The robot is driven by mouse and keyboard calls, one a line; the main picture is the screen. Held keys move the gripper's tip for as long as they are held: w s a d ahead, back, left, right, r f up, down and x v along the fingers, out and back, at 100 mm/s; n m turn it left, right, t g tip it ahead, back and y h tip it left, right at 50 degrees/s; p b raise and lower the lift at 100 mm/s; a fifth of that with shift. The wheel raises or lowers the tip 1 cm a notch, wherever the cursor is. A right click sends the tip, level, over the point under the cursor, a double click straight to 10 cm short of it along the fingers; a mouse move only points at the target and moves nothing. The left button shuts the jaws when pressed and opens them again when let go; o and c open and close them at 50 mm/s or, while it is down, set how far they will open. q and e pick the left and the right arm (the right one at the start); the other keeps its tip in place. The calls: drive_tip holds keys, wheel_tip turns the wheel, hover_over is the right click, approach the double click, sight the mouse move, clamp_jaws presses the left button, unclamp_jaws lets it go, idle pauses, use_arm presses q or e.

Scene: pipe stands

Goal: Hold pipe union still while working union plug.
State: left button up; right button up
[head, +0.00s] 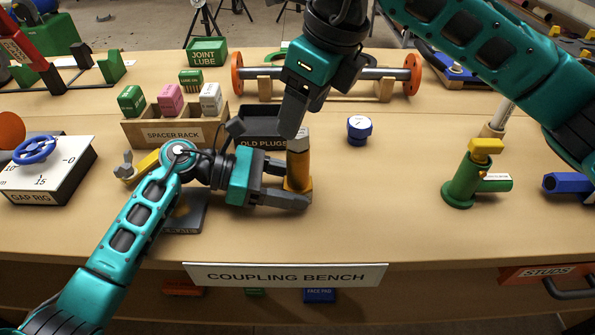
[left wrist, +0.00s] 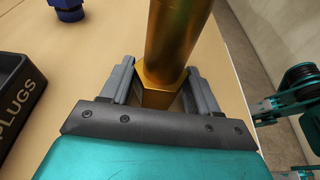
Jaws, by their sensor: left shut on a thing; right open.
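The pipe union (head: 297,172) is a gold, upright cylinder on the bench, with a grey top piece that looks like the union plug (head: 299,141). My left gripper (head: 290,188) comes in from the left and is shut around the union's lower part. In the left wrist view, the fingers (left wrist: 160,88) of the left gripper sit on both sides of the gold hexagonal section. My right gripper (head: 300,112) points down from above, open, with its fingers close to the plug. Contact there cannot be told. The plug is out of the left wrist view.
The dark old plugs tray (head: 262,112) stands just behind the union, with the spacer rack (head: 172,132) left of it. A blue cap (head: 359,130) stands to the right, and a green stand (head: 464,182) farther right. The bench front right of the union is clear.

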sight(301, 132)
drive_tip(key=shift+c, duration=0.7)
drive_tip(key=shift+w+a, duration=0.1)
drive_tip(key=shift+a, duration=0.05)
drive_tip(key=shift+f, duration=0.15)
drive_tip(key=shift+f, duration=1.7)
drive_tip(key=shift+c, duration=0.4)
clamp_jaws()
